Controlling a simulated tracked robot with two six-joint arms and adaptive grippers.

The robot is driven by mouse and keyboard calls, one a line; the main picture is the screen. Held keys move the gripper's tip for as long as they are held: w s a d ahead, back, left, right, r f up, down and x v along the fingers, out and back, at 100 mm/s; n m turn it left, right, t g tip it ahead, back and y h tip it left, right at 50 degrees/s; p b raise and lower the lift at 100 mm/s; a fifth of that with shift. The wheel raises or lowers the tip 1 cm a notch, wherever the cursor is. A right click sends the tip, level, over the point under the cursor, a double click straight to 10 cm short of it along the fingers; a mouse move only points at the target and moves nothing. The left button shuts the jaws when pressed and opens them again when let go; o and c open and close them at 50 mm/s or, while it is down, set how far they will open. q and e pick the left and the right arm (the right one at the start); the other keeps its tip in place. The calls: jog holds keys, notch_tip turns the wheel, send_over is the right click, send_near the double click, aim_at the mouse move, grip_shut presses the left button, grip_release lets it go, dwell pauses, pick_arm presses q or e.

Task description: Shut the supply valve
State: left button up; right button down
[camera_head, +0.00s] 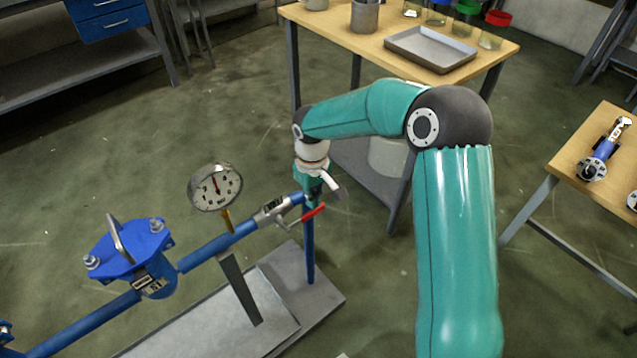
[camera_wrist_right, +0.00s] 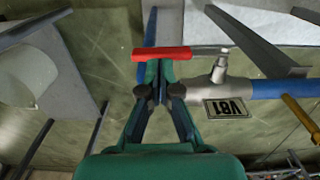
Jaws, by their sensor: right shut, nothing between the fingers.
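The supply valve (camera_head: 270,209) is a grey metal body in the blue pipe, with a red handle (camera_head: 313,213) that runs roughly along the pipe. In the right wrist view, the red handle (camera_wrist_right: 162,54) lies across the picture just beyond the fingertips, and the valve body (camera_wrist_right: 222,78) with its label plate sits to the right. My right gripper (camera_head: 321,188) is shut and empty, close to the handle's free end. Its fingers (camera_wrist_right: 160,88) come together just below the red grip; I cannot tell whether they touch it. My left gripper is not in view.
A pressure gauge (camera_head: 215,187) stands on the pipe beside the valve. A blue lidded vessel (camera_head: 131,251) is further left. A workbench (camera_head: 345,27) with a tray and jars stands behind, and another table (camera_head: 566,160) is at the right. Open floor lies between.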

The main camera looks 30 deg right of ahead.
jog(key=shift+f, duration=0.9)
